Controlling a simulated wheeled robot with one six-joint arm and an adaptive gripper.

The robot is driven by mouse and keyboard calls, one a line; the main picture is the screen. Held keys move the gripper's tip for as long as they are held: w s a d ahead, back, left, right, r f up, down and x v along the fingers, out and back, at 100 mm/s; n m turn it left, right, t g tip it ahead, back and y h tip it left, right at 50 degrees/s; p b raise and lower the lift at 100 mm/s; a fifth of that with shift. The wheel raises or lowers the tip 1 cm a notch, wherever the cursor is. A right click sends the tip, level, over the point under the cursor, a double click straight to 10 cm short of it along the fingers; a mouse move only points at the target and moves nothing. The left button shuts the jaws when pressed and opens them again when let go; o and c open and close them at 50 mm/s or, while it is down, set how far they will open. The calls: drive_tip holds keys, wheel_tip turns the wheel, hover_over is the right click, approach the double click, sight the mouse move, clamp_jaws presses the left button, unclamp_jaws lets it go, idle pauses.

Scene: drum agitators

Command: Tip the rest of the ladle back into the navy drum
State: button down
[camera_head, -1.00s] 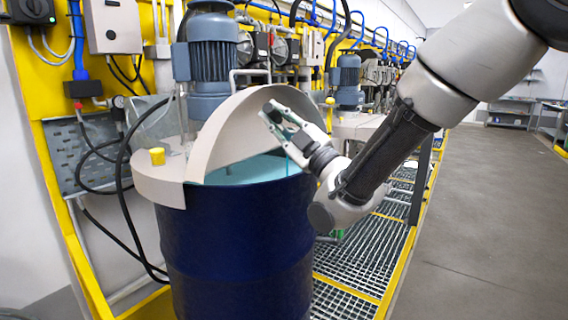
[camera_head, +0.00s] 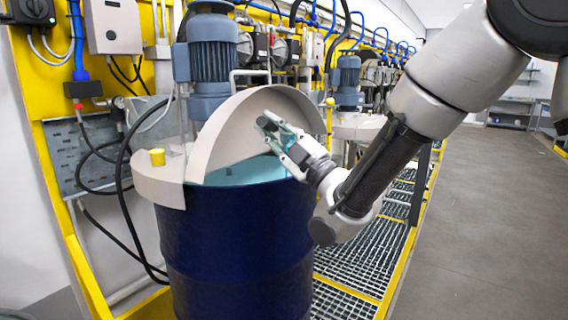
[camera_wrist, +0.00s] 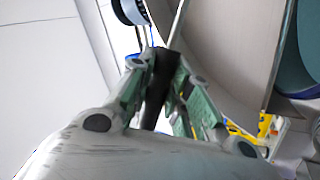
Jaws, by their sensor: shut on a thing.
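The navy drum (camera_head: 240,250) stands upright at the centre-left in the head view. Its pale lid (camera_head: 250,125) has a half raised at the back. Teal liquid (camera_head: 245,172) shows inside the opening; a teal surface also shows at the right edge of the wrist view (camera_wrist: 300,60). My gripper (camera_head: 268,127) is above the right side of the opening, in front of the raised lid half. In the wrist view my gripper (camera_wrist: 160,62) is shut on a dark handle (camera_wrist: 156,88), which I take for the ladle's. The ladle's bowl and its contents are not clearly visible.
A blue-grey motor (camera_head: 210,65) stands behind the lid. A yellow cap (camera_head: 157,157) sits on the lid's left part, near black hoses. Grating (camera_head: 350,285) lies right of the drum, with open grey floor (camera_head: 470,230) beyond.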

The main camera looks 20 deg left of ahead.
drive_tip(key=shift+s+a+f+n+g+y, duration=0.15)
drive_tip(key=shift+s+f+n+g, duration=0.15)
drive_tip(key=shift+f+n, duration=0.25)
drive_tip(key=shift+s+a+f+n+g+y, duration=0.1)
drive_tip(key=shift+s+f+n+g+y, duration=0.05)
drive_tip(key=shift+f+n+g, duration=0.35)
drive_tip(key=shift+r, duration=0.1)
drive_tip(key=r+m, duration=0.1)
drive_tip(key=w+r+t, duration=0.1)
drive_tip(key=r+m+t, duration=0.1)
drive_tip(key=shift+w+d+r+m, duration=0.2)
drive_tip(key=shift+d+m, duration=0.1)
drive_tip(key=shift+m, duration=0.05)
drive_tip(key=w+d+r+m+t+h, duration=0.1)
drive_tip(key=w+d+r+m+h, duration=0.2)
drive_tip(key=w+m, duration=0.4)
drive_tip(key=w+d+r+m+t+h+b, duration=0.1)
drive_tip(key=w+d+r+m+h, duration=0.2)
drive_tip(key=w+m, duration=0.4)
drive_tip(key=w+d+r+m+t+h, duration=0.1)
drive_tip(key=w+d+r+m+h, duration=0.3)
drive_tip(key=w, duration=1.2)
drive_tip(key=d+m, duration=0.2)
drive_tip(key=m, duration=0.1)
drive_tip(key=shift+w+d+t+h+b, duration=0.2)
drive_tip(key=shift+w+t+h+b, duration=0.1)
drive_tip(key=shift+t+h+b, duration=0.1)
